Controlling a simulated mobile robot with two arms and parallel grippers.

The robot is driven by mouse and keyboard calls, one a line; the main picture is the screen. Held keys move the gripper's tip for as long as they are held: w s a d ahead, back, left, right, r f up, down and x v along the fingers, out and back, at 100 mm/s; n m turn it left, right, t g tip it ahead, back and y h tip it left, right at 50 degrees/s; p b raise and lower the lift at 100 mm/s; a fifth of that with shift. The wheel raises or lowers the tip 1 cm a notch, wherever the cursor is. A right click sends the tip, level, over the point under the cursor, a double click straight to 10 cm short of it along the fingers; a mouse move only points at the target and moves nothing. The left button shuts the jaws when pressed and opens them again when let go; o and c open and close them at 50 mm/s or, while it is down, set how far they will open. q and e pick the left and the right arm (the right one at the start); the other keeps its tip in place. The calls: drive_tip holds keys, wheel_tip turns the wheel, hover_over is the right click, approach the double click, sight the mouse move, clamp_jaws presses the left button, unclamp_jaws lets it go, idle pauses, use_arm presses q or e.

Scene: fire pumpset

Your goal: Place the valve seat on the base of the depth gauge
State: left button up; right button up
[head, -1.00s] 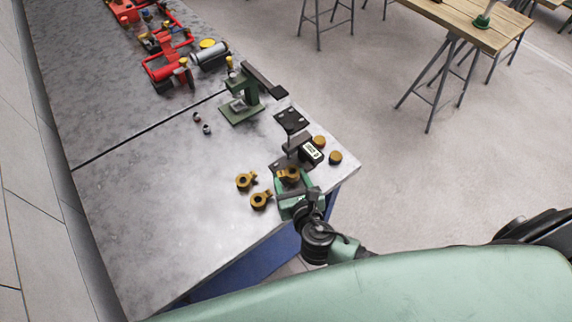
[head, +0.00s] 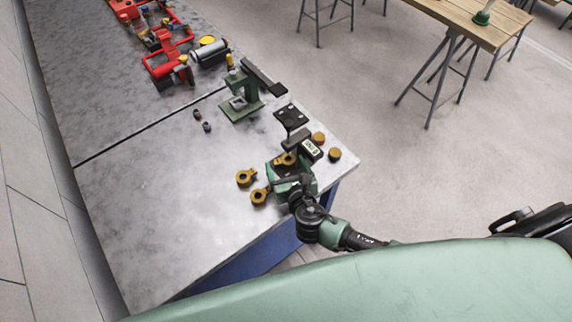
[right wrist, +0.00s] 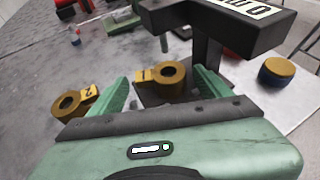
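In the head view a brass valve seat (head: 285,160) with a side tab is at the fingertips of my right gripper (head: 288,168). In the right wrist view that valve seat (right wrist: 170,80) lies between the two green fingers of the gripper (right wrist: 163,80), its ring and tab close to them. It is over or on the dark base (right wrist: 147,97) of the depth gauge (right wrist: 225,28); contact is unclear. The gauge's probe (right wrist: 164,43) is behind the seat. The gauge (head: 310,149) shows its display in the head view. My left gripper is not in view.
Two other valve seats (head: 245,178) (head: 260,196) lie left of my gripper. Two brass discs (head: 335,154) (head: 319,138) sit right of the gauge. A green press (head: 242,103) and red pump parts (head: 165,65) stand farther back. The left part of the bench (head: 170,200) is clear.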

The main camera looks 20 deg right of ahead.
drive_tip(key=shift+s+r, duration=0.15)
drive_tip(key=shift+r, duration=0.05)
drive_tip(key=b+v, duration=0.1)
drive_tip(key=v, duration=1)
drive_tip(key=shift+s+r, duration=0.1)
drive_tip(key=shift+s, duration=0.25)
